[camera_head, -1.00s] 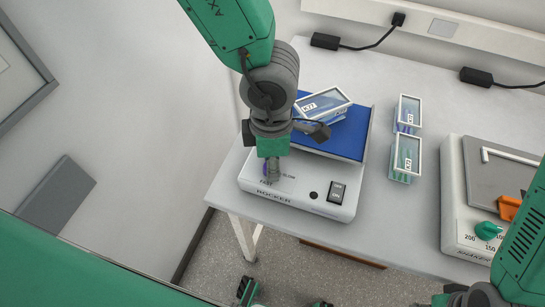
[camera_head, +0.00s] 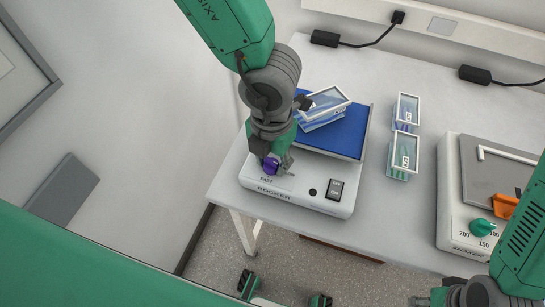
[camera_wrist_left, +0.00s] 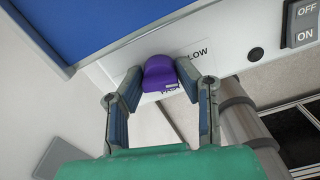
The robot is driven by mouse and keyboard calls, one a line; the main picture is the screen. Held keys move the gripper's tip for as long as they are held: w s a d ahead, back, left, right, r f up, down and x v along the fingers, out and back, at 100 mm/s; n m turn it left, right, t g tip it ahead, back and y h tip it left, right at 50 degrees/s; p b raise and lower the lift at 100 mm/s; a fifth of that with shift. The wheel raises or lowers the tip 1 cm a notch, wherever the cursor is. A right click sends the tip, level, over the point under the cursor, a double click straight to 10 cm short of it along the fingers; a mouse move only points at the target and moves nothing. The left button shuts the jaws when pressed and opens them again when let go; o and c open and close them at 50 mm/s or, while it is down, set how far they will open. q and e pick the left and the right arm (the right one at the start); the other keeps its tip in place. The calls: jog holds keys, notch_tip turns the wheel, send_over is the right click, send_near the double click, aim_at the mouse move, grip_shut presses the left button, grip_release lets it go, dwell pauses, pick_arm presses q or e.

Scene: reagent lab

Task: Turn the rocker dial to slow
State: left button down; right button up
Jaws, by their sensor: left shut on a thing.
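The rocker (camera_head: 318,201) is a white box with a blue platform (camera_head: 342,134) at the front left of the bench. Its purple dial (camera_head: 270,165) is on the front left of the panel, above the word FAST. In the left wrist view the dial (camera_wrist_left: 162,73) sits between the two fingertips, with part of SLOW readable to its right and FAST partly covered below. My left gripper (camera_head: 273,160) reaches down over the panel and is shut on the dial. My right gripper (camera_head: 470,292) is at the lower right edge, mostly cut off; its fingers are not clear.
A tilted clear box (camera_head: 323,103) lies on the blue platform. Two tube boxes stand right of the rocker, one behind (camera_head: 407,110), one in front (camera_head: 404,156). A shaker with a green knob (camera_head: 481,228) and orange part (camera_head: 504,206) is at the right. A black rocker switch (camera_head: 335,190) is on the panel.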

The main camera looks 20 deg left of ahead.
aim_at(272, 159)
pick_arm(q)
jog(key=shift+w+r+n, duration=0.1)
jog(key=shift+w+n, duration=0.05)
jog(key=shift+n, duration=0.95)
jog(key=c, duration=1.5)
grip_release()
jog(key=shift+o, duration=0.2)
jog(key=shift+r, duration=0.4)
notch_tip(272, 159, up, 11)
